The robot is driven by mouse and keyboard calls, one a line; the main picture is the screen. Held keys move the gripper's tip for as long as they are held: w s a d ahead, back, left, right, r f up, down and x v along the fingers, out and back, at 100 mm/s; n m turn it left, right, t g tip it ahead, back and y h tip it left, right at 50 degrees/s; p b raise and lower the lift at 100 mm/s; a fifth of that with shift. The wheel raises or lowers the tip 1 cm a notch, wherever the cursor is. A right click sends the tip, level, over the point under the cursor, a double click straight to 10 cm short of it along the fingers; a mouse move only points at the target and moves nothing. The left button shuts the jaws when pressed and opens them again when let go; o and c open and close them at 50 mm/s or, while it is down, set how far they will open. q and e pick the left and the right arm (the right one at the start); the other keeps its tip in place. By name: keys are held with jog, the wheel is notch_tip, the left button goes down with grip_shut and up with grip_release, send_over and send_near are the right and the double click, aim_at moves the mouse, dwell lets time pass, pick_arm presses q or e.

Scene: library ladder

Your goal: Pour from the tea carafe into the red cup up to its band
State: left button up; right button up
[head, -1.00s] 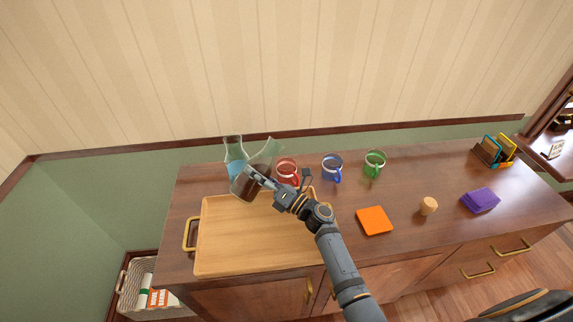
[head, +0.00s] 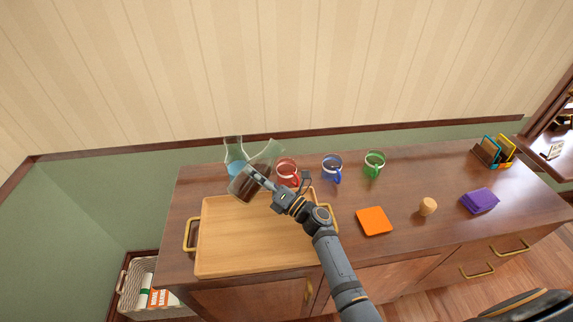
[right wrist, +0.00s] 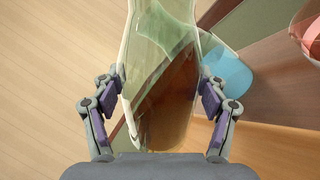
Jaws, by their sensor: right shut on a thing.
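The tea carafe (head: 251,184) is glass with dark brown tea in it. It is tilted, its mouth up and toward the right, near the red cup. My right gripper (head: 262,179) is shut on it above the tray; in the right wrist view the fingers (right wrist: 163,98) sit on both sides of the glass (right wrist: 170,105). The red cup (head: 287,172) stands upright just right of the carafe, with a pale band near its rim. Its edge shows in the right wrist view (right wrist: 309,32). I cannot see a stream or the level in the cup. My left gripper is out of view.
A second glass carafe with blue liquid (head: 235,168) stands close behind the held one. Blue (head: 332,170) and green (head: 374,165) cups stand right of the red cup. A wooden tray (head: 240,245), orange square (head: 374,221), cork (head: 428,206) and purple stack (head: 480,200) lie in front.

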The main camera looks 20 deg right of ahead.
jog(key=shift+a+r+m, duration=0.1)
jog(key=shift+r+m, duration=0.25)
jog(key=shift+m, duration=0.15)
jog(key=shift+s+a+f+m+t+h+p, duration=0.1)
jog(key=shift+m+t+h+p, duration=0.25)
jog(key=shift+m, duration=0.75)
dwell(0.4)
jog(key=shift+w+d+m+t+h+p, duration=0.15)
jog(key=shift+d+m+t+h+p, duration=0.1)
jog(key=shift+m, duration=0.45)
jog(key=shift+w+d+m+t+h+p, duration=0.1)
jog(key=shift+w+d+m+t+p, duration=0.1)
jog(key=shift+m, duration=0.5)
dwell(2.8)
